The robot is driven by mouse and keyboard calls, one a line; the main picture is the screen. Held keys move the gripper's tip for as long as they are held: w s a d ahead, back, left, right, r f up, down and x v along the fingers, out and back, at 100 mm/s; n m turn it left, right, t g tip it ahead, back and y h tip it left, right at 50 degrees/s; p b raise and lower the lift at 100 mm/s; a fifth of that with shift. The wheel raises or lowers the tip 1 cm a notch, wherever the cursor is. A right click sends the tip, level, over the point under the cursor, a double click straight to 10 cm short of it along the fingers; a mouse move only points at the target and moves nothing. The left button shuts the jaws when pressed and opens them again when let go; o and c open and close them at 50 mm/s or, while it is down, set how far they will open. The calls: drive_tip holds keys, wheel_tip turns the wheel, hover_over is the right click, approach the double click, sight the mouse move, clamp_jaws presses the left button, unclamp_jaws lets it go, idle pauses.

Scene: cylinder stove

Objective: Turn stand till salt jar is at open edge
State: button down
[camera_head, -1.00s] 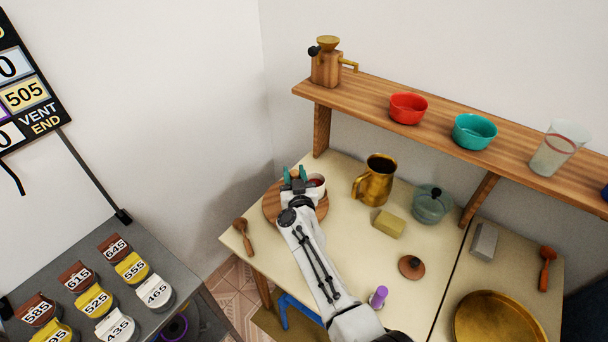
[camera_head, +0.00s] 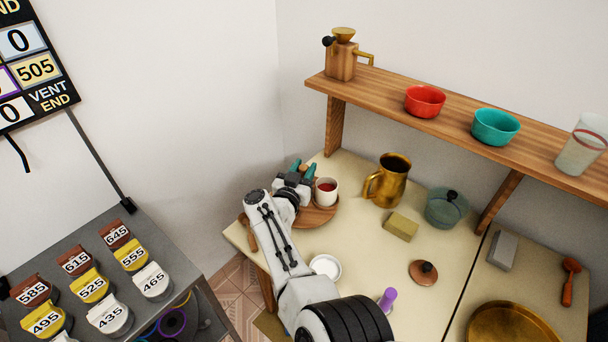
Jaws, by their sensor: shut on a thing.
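The round wooden stand (camera_head: 318,216) lies at the far left corner of the cream table, partly covered by my arm. A white cup (camera_head: 326,194) with red contents stands on its right side. My gripper (camera_head: 303,171) is over the back of the stand, behind and left of the cup. Its teal fingers are shut on a small tan-brown thing (camera_head: 304,169), mostly hidden, so I cannot tell what it is. I cannot make out which thing is the salt jar; the stand's left and near parts are hidden by my arm.
A white round dish (camera_head: 325,267) is close to my arm. A wooden shelf (camera_head: 450,105) runs above the back.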

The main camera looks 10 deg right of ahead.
drive_tip(key=shift+m+g+h+b, duration=0.3)
drive_tip(key=shift+m+h+b, duration=0.1)
drive_tip(key=shift+h+b, duration=0.15)
drive_tip(key=c, duration=0.8)
unclamp_jaws()
drive_tip(key=p+v, duration=0.6)
drive_tip(key=v, duration=0.4)
drive_tip(key=shift+s+a, duration=0.25)
